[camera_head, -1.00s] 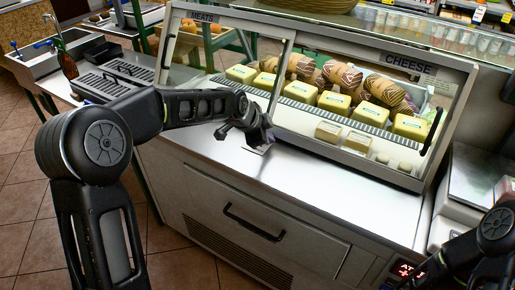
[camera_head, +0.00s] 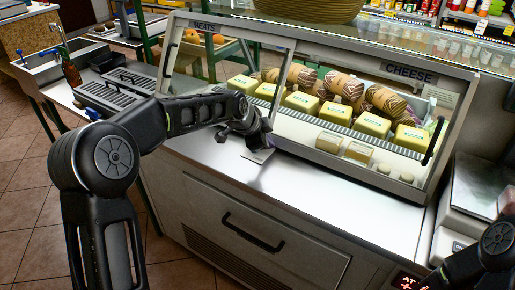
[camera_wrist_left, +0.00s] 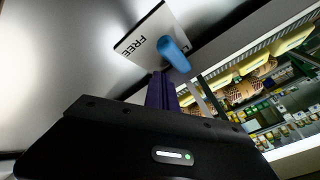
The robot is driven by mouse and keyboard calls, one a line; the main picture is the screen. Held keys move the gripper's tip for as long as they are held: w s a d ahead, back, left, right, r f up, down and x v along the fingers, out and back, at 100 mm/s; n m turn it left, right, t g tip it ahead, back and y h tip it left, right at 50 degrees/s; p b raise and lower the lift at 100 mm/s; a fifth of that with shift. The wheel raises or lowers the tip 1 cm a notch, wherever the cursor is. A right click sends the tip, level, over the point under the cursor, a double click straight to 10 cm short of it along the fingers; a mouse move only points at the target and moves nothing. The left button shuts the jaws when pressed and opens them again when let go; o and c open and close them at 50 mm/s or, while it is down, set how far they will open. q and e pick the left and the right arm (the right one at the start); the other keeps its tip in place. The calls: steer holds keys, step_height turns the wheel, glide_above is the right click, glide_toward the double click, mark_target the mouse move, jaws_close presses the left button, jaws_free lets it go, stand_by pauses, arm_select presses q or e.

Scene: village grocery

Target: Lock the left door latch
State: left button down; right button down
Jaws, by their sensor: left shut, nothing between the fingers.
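The left glass door (camera_head: 283,66) of the display case, under the MEATS label, shows in the head view. My left gripper (camera_head: 262,140) is at the lower corner of this door, over the steel counter. In the left wrist view its purple fingers (camera_wrist_left: 161,90) are shut, with nothing seen between them. A blue rounded knob (camera_wrist_left: 173,54), perhaps the latch, is just beyond the fingertips, in front of a white card (camera_wrist_left: 146,33) reading FREE. I cannot tell whether the fingers touch it. In the head view the gripper hides the knob. My right gripper is out of view.
The right door, under the CHEESE label (camera_head: 408,72), has a black handle (camera_head: 434,141). Yellow cheese blocks (camera_head: 302,102) stand inside. The steel counter (camera_head: 310,190) in front is mostly clear. A scale (camera_head: 478,190) stands at the right.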

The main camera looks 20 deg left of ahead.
arm_select(q)
steer(key=shift+s+a, duration=0.25)
steer(key=shift+a, duration=0.45)
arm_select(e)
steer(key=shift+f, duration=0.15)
arm_select(q)
steer(key=shift+d, duration=0.1)
